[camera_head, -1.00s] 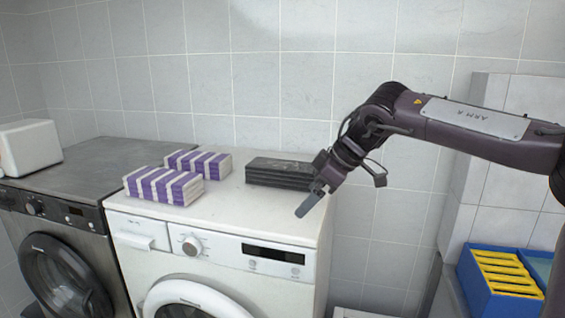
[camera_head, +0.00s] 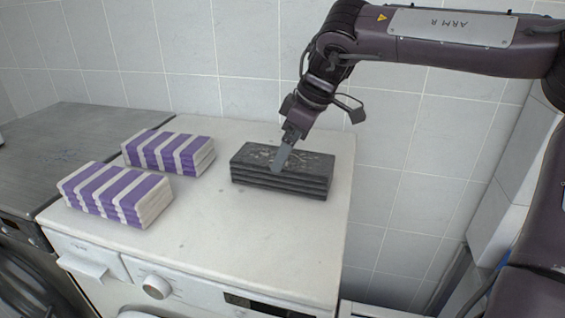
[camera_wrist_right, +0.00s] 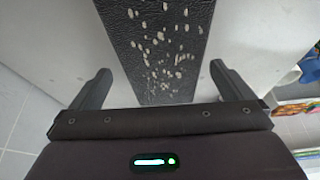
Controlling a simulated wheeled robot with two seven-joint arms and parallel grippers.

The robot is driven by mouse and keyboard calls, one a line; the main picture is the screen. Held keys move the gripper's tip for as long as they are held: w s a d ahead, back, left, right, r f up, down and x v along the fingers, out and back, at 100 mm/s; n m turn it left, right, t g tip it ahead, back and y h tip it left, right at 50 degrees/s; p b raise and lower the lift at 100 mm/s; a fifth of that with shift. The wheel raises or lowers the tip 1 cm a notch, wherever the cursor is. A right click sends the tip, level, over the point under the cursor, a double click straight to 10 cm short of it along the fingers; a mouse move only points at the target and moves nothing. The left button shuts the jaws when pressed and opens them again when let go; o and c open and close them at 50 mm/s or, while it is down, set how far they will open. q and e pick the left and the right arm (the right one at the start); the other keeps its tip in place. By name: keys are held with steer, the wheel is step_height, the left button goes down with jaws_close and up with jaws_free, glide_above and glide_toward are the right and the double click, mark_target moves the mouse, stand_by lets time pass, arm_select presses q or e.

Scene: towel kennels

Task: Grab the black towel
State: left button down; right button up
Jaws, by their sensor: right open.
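The black towel (camera_head: 283,170) is a folded, layered stack lying on the white washing machine top, toward its right back. In the right wrist view the black towel (camera_wrist_right: 158,45) shows pale speckles and lies between the two fingers. My right gripper (camera_head: 281,160) is above the towel, pointing down at it. In the right wrist view my right gripper (camera_wrist_right: 162,85) is open, with a finger on each side of the towel and gaps to both edges. I cannot tell how far the fingertips are above the machine top. My left gripper is not in view.
Two folded purple-and-white striped towels (camera_head: 118,194) (camera_head: 168,152) lie on the left of the white washing machine top (camera_head: 230,245). A dark grey machine (camera_head: 70,150) stands to the left. The tiled wall is close behind. The top in front of the black towel is clear.

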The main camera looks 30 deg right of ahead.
steer(key=shift+w+a+f+p, duration=0.1)
steer(key=shift+a+f+p, duration=0.35)
steer(key=shift+f+p, duration=0.4)
steer(key=x, duration=0.1)
steer(key=p+x, duration=0.1)
steer(key=x, duration=0.1)
steer(key=shift+w+d+f, duration=0.15)
steer(key=shift+f, duration=0.25)
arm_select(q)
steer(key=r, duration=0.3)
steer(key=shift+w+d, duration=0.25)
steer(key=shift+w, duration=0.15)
arm_select(e)
steer(key=c, duration=0.9)
